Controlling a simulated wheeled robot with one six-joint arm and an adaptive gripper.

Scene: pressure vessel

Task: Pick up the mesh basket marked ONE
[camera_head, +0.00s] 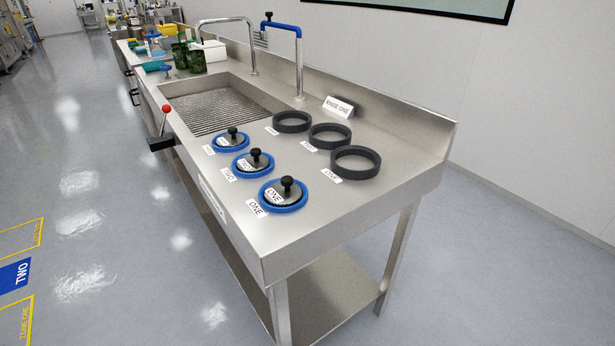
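My gripper is not in view.
Empty-looking black rings (355,162), (329,135) and (291,122) stand to the right. A small sign (338,106), a tall faucet (299,65) and a sink (215,110) lie behind. A red-knobbed lever (165,118) sticks out at the front edge. Floor at left is clear.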

